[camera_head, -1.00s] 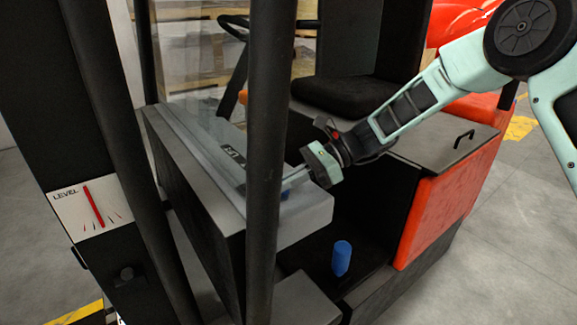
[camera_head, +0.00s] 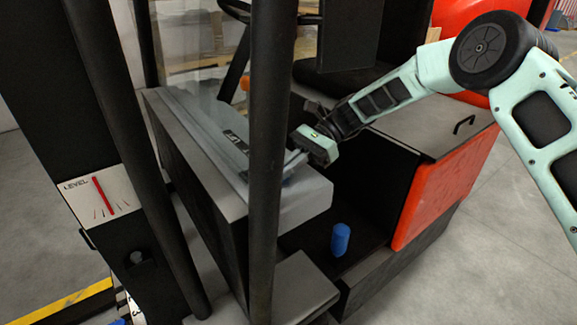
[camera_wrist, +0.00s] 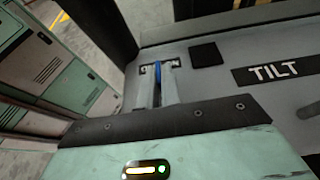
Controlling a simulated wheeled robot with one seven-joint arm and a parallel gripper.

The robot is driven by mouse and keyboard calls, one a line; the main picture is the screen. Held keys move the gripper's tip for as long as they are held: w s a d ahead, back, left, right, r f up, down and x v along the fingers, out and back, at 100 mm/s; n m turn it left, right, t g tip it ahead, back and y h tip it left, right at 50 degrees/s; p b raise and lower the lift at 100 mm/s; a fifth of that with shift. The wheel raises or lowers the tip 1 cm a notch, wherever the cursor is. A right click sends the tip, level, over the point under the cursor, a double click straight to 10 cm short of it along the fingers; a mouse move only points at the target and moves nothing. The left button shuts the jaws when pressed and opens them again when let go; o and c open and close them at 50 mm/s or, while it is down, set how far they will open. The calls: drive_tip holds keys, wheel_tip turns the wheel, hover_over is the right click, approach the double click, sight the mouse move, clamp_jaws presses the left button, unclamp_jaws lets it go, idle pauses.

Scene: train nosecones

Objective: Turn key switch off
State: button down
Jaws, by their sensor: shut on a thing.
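In the wrist view, my gripper (camera_wrist: 157,84) has its two fingers closed around a small blue piece, which looks like the key of the key switch (camera_wrist: 158,72). The fingers hide most of it, so its turn angle is hard to tell. It stands on the grey control panel, by a small black label behind the fingers. In the head view, my gripper (camera_head: 291,164) reaches down to the panel's right end, beside the dark post. The key itself is not clear there.
The grey panel (camera_head: 305,203) carries a TILT label (camera_wrist: 280,71) and a black square (camera_wrist: 205,54). A dark post (camera_head: 266,120) stands in front of it. A blue cylinder (camera_head: 340,240) stands on the dark floor below. A LEVEL gauge (camera_head: 102,195) is at left.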

drive_tip(key=shift+r, duration=0.1)
drive_tip(key=c, duration=1.6)
unclamp_jaws()
drive_tip(key=b+v, duration=0.3)
drive_tip(key=v, duration=1.4)
drive_tip(key=shift+w+d, duration=0.15)
